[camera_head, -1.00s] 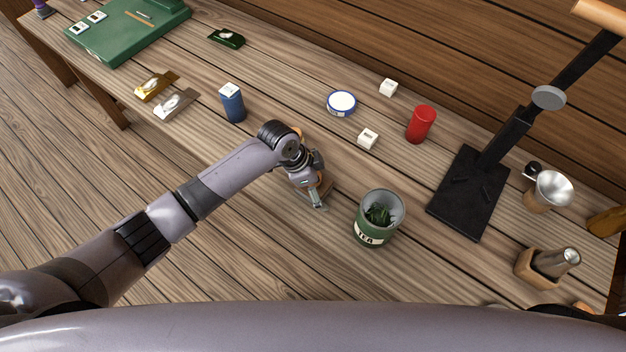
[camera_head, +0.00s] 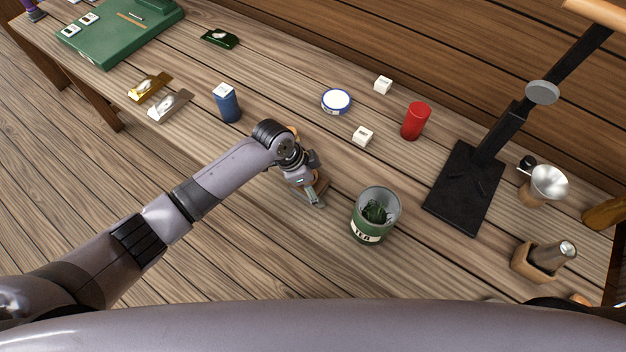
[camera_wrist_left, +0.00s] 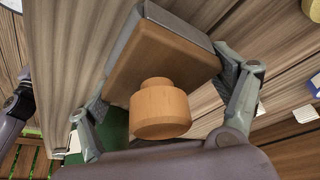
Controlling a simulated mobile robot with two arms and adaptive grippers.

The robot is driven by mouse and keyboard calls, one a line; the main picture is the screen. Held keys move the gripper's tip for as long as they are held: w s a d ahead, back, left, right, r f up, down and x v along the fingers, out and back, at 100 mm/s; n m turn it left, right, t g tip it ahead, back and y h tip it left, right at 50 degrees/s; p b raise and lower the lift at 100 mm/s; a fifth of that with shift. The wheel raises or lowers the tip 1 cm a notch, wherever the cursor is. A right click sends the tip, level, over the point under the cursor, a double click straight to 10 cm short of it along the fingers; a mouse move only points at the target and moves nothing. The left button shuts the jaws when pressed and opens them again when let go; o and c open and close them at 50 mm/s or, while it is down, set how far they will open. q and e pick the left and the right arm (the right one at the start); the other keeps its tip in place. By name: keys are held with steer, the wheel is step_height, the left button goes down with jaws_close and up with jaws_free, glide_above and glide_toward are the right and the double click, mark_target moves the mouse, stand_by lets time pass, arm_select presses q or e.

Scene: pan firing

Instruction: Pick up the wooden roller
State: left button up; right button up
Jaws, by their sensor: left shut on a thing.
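The wooden roller (camera_wrist_left: 160,108), a brown block with a rounded tan knob, fills the middle of the left wrist view. The fingers of my left gripper (camera_wrist_left: 168,100) lie along its two opposite sides, shut on it. In the head view my left gripper (camera_head: 316,196) is low over the front part of the table, left of the green tea tin. The gripper hides most of the roller there. I cannot tell whether the roller touches the table. My right gripper is not in view.
The green tea tin (camera_head: 368,230) stands close to the right of my left gripper. A blue canister (camera_head: 229,105), a white block (camera_head: 363,136), a red cylinder (camera_head: 415,121) and a black stand (camera_head: 462,190) are further around. Bare planks lie in front.

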arm_select(q)
step_height(320, 180, up, 20)
steer(key=b, duration=0.3)
steer(key=o, duration=0.8)
steer(key=c, duration=0.7)
